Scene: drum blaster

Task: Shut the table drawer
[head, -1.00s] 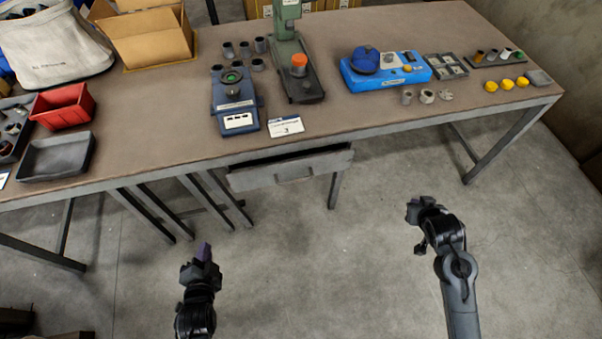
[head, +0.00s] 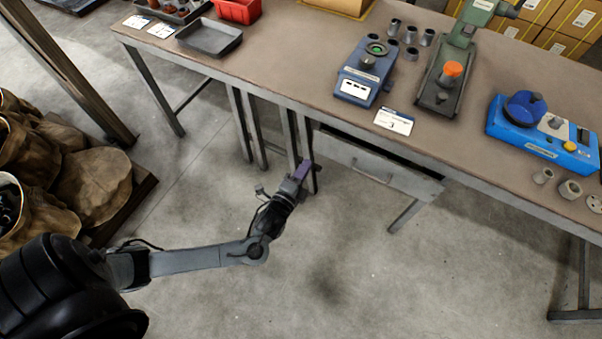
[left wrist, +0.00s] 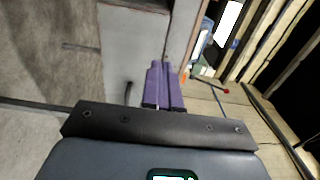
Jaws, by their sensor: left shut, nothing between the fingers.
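The table drawer (head: 345,156) hangs under the front edge of the workbench (head: 270,75). Its grey front stands out from the bench, with a dark gap above it, so it is partly open. Its handle (head: 372,176) is on the front face. My left gripper (head: 303,170) has purple fingers, shut and empty, just left of the drawer front in the head view. In the left wrist view the fingers (left wrist: 165,84) are together, by a grey panel (left wrist: 135,40) that looks like the drawer front. I cannot tell whether they touch it. My right gripper is out of view.
Bench legs (head: 290,138) stand just behind my left gripper. A blue scale (head: 363,72), a label card (head: 394,121) and a blue device (head: 540,135) are on the bench. Sacks on a pallet (head: 90,185) lie at the left. The floor before the drawer is clear.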

